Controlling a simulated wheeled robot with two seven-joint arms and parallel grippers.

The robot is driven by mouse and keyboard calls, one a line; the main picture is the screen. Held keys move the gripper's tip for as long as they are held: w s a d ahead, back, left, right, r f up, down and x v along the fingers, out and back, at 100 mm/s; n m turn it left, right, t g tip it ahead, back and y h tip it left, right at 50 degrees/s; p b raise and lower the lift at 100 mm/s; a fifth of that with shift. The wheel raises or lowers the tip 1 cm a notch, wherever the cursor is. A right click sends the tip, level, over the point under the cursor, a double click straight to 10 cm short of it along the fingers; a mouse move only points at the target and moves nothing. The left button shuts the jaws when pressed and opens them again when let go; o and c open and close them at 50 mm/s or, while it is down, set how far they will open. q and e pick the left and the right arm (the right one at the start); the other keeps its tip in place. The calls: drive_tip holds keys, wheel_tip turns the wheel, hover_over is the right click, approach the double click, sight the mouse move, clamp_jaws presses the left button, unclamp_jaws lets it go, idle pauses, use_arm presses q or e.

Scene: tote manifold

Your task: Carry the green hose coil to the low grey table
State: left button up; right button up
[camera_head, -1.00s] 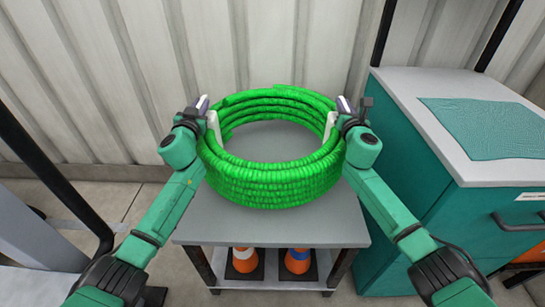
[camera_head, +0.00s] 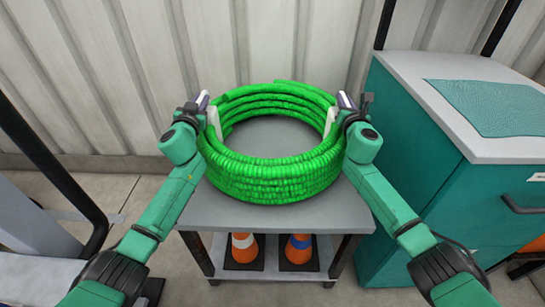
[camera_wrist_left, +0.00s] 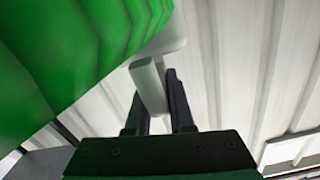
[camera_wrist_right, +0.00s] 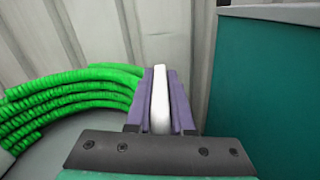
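The green hose coil (camera_head: 272,185) is a ring of several stacked turns, upright over the top of a grey table (camera_head: 275,217). I cannot tell whether its underside touches the tabletop. My left gripper (camera_head: 205,108) is at the coil's left side, its fingers (camera_wrist_left: 158,95) closed around a white tab (camera_wrist_left: 148,82). My right gripper (camera_head: 343,108) is at the right side, its purple fingers (camera_wrist_right: 160,100) closed around another white tab (camera_wrist_right: 160,95). The coil also shows in the left wrist view (camera_wrist_left: 70,60) and in the right wrist view (camera_wrist_right: 80,92).
Orange cones (camera_head: 243,250) stand on the table's lower shelf. A teal cabinet (camera_head: 420,150) with a pale top and a teal mat (camera_head: 490,105) stands close on the right. A corrugated wall (camera_head: 280,40) is behind. A dark post (camera_head: 45,150) is at the left.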

use_arm(q)
drive_tip(key=o, duration=0.4)
drive_tip(key=shift+r, duration=0.15)
drive_tip(key=shift+c, duration=0.2)
use_arm(e)
drive_tip(key=o, duration=0.4)
drive_tip(key=shift+r, duration=0.1)
drive_tip(key=shift+c, duration=0.2)
use_arm(q)
drive_tip(key=shift+s+r, duration=0.1)
use_arm(e)
drive_tip(key=shift+s+r, duration=0.1)
use_arm(q)
drive_tip(key=shift+s, duration=0.4)
drive_tip(key=s, duration=1)
drive_tip(key=shift+s+a, duration=0.15)
use_arm(e)
drive_tip(key=shift+s, duration=0.1)
drive_tip(key=s, duration=1.2)
drive_tip(key=shift+a, duration=0.15)
use_arm(q)
drive_tip(key=shift+s, duration=0.45)
use_arm(e)
drive_tip(key=shift+w, duration=0.1)
